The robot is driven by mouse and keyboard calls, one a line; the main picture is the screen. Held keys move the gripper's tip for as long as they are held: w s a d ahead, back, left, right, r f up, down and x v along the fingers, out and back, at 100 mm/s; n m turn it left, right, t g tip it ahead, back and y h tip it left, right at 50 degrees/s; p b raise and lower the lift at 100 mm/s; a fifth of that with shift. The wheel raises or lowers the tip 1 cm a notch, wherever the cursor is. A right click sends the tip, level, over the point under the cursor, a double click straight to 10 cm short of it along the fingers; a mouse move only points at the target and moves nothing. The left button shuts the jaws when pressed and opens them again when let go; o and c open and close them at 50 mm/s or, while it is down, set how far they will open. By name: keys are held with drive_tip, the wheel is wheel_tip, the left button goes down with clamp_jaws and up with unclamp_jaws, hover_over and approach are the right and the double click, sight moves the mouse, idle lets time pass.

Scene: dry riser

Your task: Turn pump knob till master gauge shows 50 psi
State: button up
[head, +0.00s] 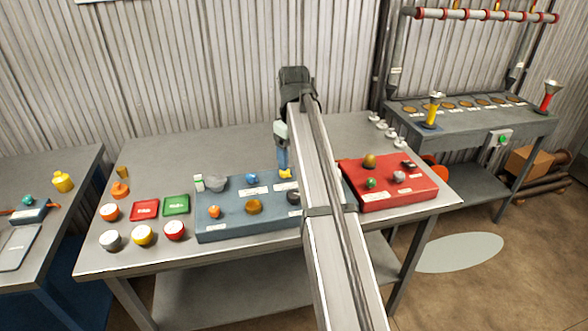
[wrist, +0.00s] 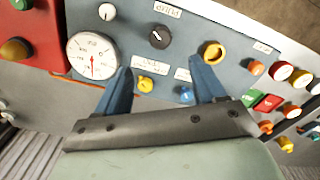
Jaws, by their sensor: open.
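My gripper (wrist: 161,66) is open and empty, its two blue fingers hanging over the blue panel (wrist: 130,50). In the wrist view a dark knob (wrist: 160,37) with a pale mark lies just beyond the fingertips, apart from them. In the head view my gripper (head: 282,158) is above the panel's back edge, and my arm hides the gauge. The dark knob (head: 294,197) shows beside my arm.
A small yellow knob (wrist: 146,84) and a blue knob (wrist: 186,95) lie between the fingers. A brass-coloured knob (wrist: 213,52) is near the right fingertip. A red panel (head: 408,190) stands right of my arm. Several coloured caps and red and green plates (head: 176,205) lie left.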

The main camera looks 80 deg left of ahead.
drive_tip(key=shift+r, duration=0.8)
